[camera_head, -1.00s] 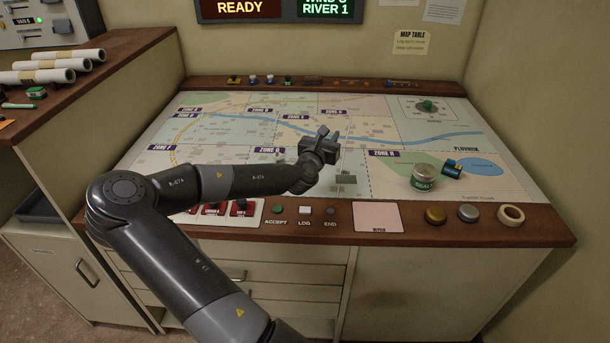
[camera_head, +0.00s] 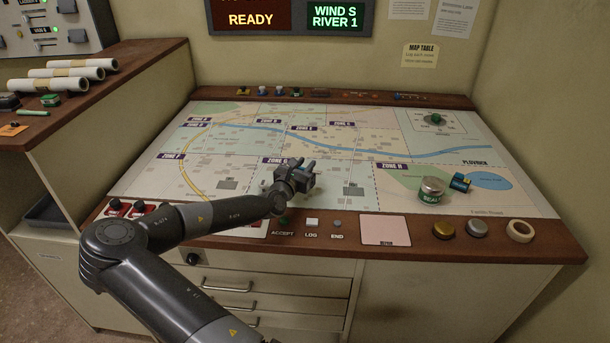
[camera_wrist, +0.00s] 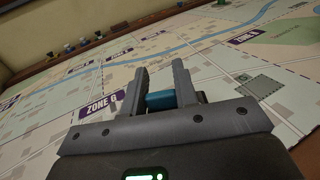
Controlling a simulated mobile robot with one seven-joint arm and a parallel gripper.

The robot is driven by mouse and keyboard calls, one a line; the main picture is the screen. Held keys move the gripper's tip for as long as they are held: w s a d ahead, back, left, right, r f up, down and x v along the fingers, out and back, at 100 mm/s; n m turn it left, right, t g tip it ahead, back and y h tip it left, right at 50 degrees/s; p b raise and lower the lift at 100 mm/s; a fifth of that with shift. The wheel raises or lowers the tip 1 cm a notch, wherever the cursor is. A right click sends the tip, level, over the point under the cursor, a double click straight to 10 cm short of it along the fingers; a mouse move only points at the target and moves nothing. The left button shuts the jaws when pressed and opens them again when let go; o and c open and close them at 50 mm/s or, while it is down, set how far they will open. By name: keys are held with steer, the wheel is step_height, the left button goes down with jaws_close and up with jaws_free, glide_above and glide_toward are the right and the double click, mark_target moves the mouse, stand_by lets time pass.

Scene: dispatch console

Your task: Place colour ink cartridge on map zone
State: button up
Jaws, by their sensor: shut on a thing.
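My gripper (camera_head: 311,167) is low over the near middle of the map table, beside the "ZONE G" label (camera_head: 278,161). It is shut on a small blue block (camera_wrist: 161,100), which shows between the fingers in the wrist view. This may be the colour ink cartridge; its ends are hidden by the jaws, and I cannot tell whether it touches the map. In the wrist view my gripper (camera_wrist: 160,75) points across the map, with the "ZONE G" label (camera_wrist: 102,106) to its left. The map (camera_head: 400,125) is divided by dashed lines into labelled zones.
A green-labelled can (camera_head: 431,190) and a blue-and-black block (camera_head: 460,182) stand at the map's right. A tape roll (camera_head: 520,231) and two round discs lie on the front wooden edge. A pink pad (camera_head: 383,229) lies left of them. Small items line the back ledge.

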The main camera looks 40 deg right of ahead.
steer(key=shift+f, duration=1.8)
steer(key=shift+f, duration=0.1)
steer(key=o, duration=1)
steer(key=v, duration=1.2)
